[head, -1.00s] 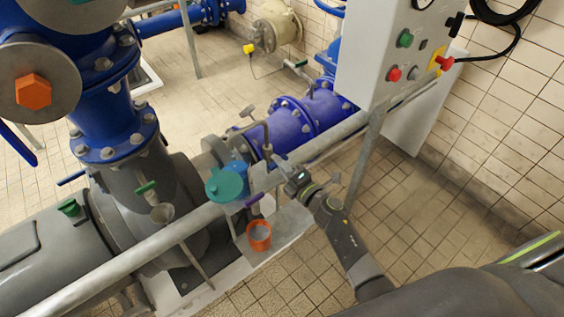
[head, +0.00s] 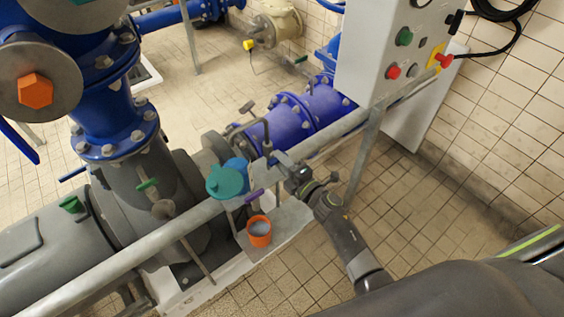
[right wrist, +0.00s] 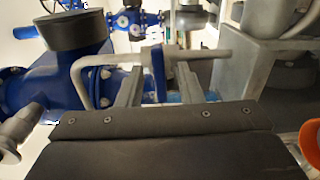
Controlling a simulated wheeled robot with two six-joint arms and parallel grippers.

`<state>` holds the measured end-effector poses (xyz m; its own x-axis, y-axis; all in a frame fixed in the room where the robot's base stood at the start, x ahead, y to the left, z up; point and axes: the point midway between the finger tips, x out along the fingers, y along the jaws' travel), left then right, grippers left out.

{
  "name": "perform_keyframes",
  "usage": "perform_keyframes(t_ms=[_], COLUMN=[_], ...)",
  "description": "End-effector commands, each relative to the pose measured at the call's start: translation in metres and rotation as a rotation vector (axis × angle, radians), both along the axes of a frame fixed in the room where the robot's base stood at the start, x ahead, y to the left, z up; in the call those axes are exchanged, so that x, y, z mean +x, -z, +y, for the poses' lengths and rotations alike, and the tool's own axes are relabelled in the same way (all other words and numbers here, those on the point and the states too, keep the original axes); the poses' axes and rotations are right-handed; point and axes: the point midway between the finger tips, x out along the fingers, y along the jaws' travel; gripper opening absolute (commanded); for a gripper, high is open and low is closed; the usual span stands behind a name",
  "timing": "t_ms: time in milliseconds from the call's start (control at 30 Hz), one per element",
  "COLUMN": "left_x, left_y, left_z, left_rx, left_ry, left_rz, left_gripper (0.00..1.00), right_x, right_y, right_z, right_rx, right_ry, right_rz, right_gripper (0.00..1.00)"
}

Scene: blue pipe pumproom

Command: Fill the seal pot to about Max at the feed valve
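A teal lidded pot (head: 226,183), which may be the seal pot, stands beside the grey rail in the head view, with a blue part behind it. No Max mark or level can be read. A small valve with a purple lever (head: 254,195) is just right of it; I cannot tell if it is the feed valve. My right gripper (head: 283,162) is at the rail, right of the pot. In the right wrist view its fingers (right wrist: 158,88) are apart, with a narrow blue upright part (right wrist: 158,72) beyond or between them. My left gripper is out of view.
An orange cup (head: 260,238) with greyish contents stands below the purple lever. The long grey rail (head: 110,258) crosses in front of the pump. A control box (head: 385,50) with buttons stands at upper right. The tiled floor right of my right arm is clear.

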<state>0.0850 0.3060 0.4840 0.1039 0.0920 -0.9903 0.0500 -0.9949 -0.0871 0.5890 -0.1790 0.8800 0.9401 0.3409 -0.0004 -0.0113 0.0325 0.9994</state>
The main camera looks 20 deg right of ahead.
Motion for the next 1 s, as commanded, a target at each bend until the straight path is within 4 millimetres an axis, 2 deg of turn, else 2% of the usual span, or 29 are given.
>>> perform_keyframes(t_ms=[233, 367, 567, 1000], left_x=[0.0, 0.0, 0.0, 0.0], left_y=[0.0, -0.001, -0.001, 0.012], left_z=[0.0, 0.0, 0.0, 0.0], left_rx=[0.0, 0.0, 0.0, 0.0], left_ry=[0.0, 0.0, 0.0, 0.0], left_rz=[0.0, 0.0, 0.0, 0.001], left_gripper=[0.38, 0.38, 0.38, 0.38], right_x=[-0.001, -0.008, -0.04, -0.129], right_y=[0.0, 0.001, 0.001, 0.003], right_z=[0.0, -0.003, -0.015, -0.047], right_rx=[-0.001, 0.0, -0.001, -0.002], right_ry=[0.0, 0.0, 0.001, 0.0], right_rz=[0.0, 0.001, 0.002, 0.002], right_gripper=[0.33, 0.33, 0.33, 0.33])
